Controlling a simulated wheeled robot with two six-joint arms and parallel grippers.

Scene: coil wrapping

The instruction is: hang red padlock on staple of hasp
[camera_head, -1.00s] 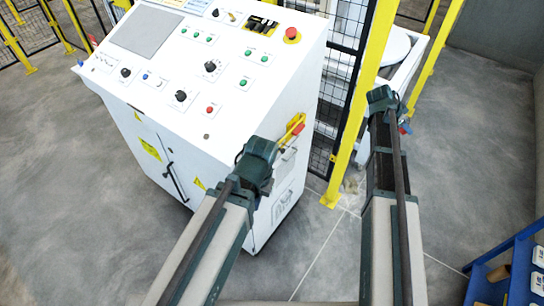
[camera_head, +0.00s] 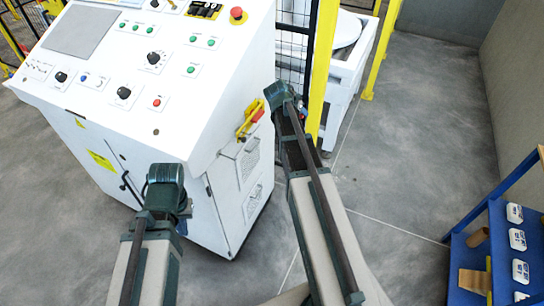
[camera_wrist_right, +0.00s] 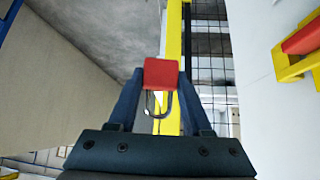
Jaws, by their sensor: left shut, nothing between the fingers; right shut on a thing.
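The yellow hasp (camera_head: 247,122) with a red part is on the right side of the white control cabinet, near its upper edge. It also shows at the upper right of the right wrist view (camera_wrist_right: 290,68). My right gripper (camera_wrist_right: 160,80) is shut on the red padlock (camera_wrist_right: 161,73), whose metal shackle shows below the red body in that view. In the head view my right gripper is just right of the hasp, apart from it, with its fingers mostly hidden. My left gripper (camera_head: 184,208) is shut and empty in front of the cabinet, lower left of the hasp.
The white control cabinet (camera_head: 120,75) has buttons, knobs and a screen on its sloping top. A yellow post (camera_head: 321,65) and black mesh fence stand behind my right gripper. A blue shelf (camera_head: 500,240) is at the lower right. Grey floor lies open between.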

